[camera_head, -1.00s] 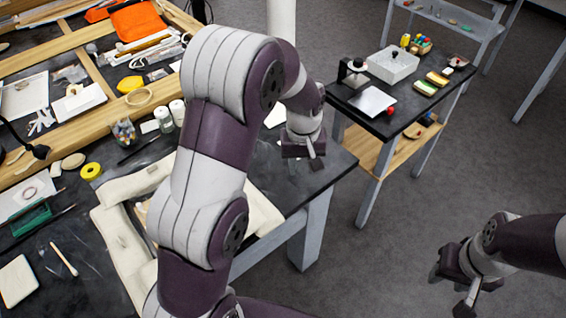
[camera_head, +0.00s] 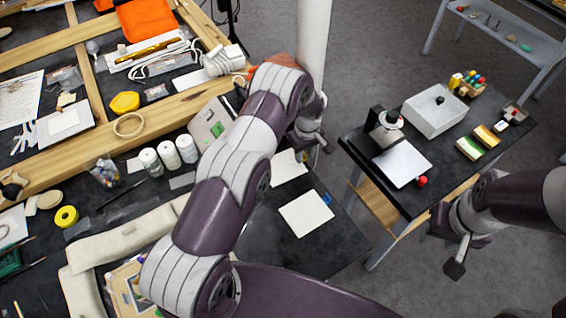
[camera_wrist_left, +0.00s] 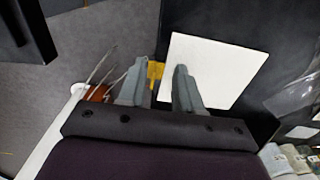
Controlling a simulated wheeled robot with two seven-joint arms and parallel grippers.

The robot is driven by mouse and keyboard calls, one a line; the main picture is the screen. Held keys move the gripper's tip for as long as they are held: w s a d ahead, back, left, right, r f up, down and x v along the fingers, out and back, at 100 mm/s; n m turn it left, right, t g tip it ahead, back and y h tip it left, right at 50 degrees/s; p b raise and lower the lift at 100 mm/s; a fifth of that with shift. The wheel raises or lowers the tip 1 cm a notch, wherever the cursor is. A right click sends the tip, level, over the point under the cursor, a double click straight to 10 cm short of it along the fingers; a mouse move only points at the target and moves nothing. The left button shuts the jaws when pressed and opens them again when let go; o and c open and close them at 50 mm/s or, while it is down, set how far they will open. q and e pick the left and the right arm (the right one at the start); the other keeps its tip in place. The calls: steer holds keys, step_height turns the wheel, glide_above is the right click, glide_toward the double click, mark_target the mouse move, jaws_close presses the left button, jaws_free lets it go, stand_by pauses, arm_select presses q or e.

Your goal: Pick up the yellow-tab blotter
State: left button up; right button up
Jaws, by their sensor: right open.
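In the left wrist view a white square blotter with a yellow tab (camera_wrist_left: 215,65) lies at the edge of a black table. The yellow tab (camera_wrist_left: 155,71) shows between my left gripper's fingers (camera_wrist_left: 160,78), which are apart. I cannot tell whether they touch it. In the head view my left gripper (camera_head: 314,146) is over the far table edge, partly hidden by its arm. A white card (camera_head: 289,168) beside it appears to be this blotter; its tab is not visible there.
Another white card (camera_head: 306,214) with a blue tab lies nearer on the black table. White bottles (camera_head: 168,154) and a grey box (camera_head: 211,124) stand left of my left arm. A side table (camera_head: 372,150) with a white bin (camera_head: 434,112) stands at right.

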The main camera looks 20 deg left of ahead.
arm_select(q)
steer(key=shift+w+a+f, duration=0.1)
steer(key=shift+w+f, duration=0.1)
steer(key=shift+f, duration=0.2)
steer(key=shift+w+f, duration=0.25)
steer(key=shift+w, duration=0.15)
steer(key=shift+c, duration=0.2)
steer(key=c, duration=0.5)
steer(key=shift+s+r, duration=0.25)
steer(key=shift+s, duration=0.05)
jaws_close()
steer(key=shift+w+f, duration=0.1)
